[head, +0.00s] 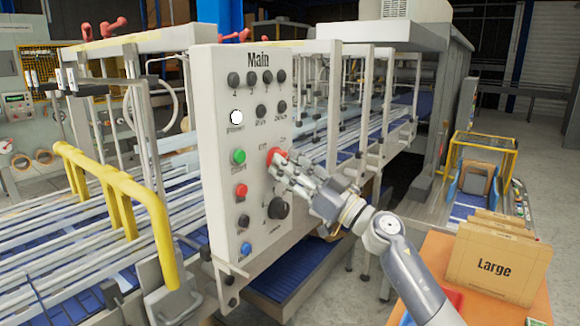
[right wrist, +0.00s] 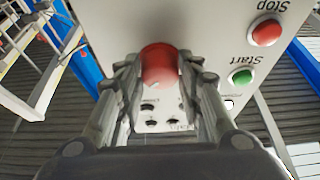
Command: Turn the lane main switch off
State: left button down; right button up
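The tall pale control panel headed "Main" (head: 206,90) faces me in the head view. A round red switch knob (head: 274,154) sits at its right edge, below labels that look like "Off" and "On". My right gripper (head: 282,170) is at this knob, reaching in from the right. In the right wrist view the knob (right wrist: 159,64) lies between the two fingertips (right wrist: 160,75), which close in on both its sides. A small pale mark shows low on the knob; its exact setting is hard to read. My left gripper is not in view.
Other controls crowd the panel: a green Start button (head: 239,156), a red Stop button (head: 241,190), a black knob (head: 278,208) just below my gripper and a blue button (head: 246,248). A yellow rail (head: 125,200) stands left. A "Large" carton (head: 495,262) is at lower right.

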jog(key=shift+n, duration=0.3)
jog(key=n+g+b, duration=0.1)
jog(key=n+g, duration=0.2)
jog(key=n, duration=0.4)
jog(key=n+g, duration=0.3)
jog(key=n, duration=0.4)
jog(key=r+n+g+b, duration=0.1)
jog(key=n+g, duration=0.1)
jog(key=n, duration=0.5)
jog(key=shift+w+d+n+g+h+b, duration=0.25)
jog(key=shift+w+n+g+h+b, duration=0.05)
jog(key=shift+w+g, duration=0.1)
jog(key=shift+n, duration=0.3)
jog(key=o, duration=1.1)
jog(key=shift+c, duration=0.2)
jog(key=shift+d, duration=0.1)
